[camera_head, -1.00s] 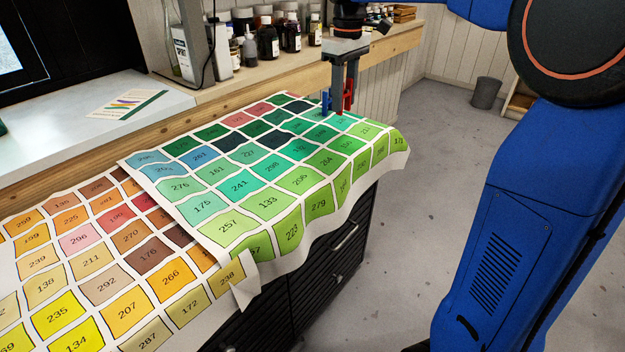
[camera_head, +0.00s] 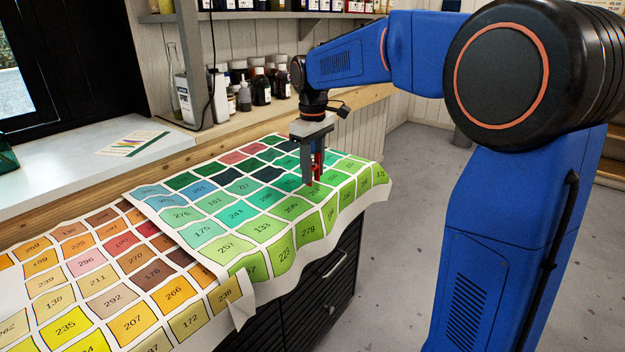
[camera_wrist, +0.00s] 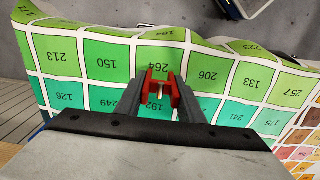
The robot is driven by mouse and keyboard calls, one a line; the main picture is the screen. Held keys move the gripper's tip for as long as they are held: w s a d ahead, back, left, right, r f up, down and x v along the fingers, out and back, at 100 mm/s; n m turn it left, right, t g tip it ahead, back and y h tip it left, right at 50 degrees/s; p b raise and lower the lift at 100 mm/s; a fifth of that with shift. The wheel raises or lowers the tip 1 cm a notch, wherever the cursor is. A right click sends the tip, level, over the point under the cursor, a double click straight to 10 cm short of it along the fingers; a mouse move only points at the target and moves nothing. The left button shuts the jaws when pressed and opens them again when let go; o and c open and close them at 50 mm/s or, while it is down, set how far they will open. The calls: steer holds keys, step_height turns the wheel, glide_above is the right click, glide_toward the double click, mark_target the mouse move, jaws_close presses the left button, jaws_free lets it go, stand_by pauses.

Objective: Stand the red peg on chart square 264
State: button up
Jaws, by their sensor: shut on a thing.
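My gripper (camera_head: 314,176) is shut on the red peg (camera_head: 319,162) over the green part of the chart. In the wrist view, the peg (camera_wrist: 161,88) sits between the two grey fingers. Chart square 264 (camera_wrist: 160,53) is green and lies just beyond the peg there, with its number partly by the peg's top. Square 192 lies under the fingers and is partly covered. In the head view, square 264 (camera_head: 317,193) is right by the fingertips. The peg looks roughly upright. I cannot tell whether its foot touches the chart.
The chart (camera_head: 262,292) drapes over the front edge of a dark drawer cabinet (camera_head: 322,290), and its surface is wavy. Bottles (camera_head: 261,88) stand on the wooden ledge behind. A card (camera_head: 133,143) lies on the white sill. The chart around the gripper looks clear.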

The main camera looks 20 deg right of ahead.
steer(key=shift+f, duration=1.5)
steer(key=shift+f, duration=0.1)
steer(key=o, duration=1)
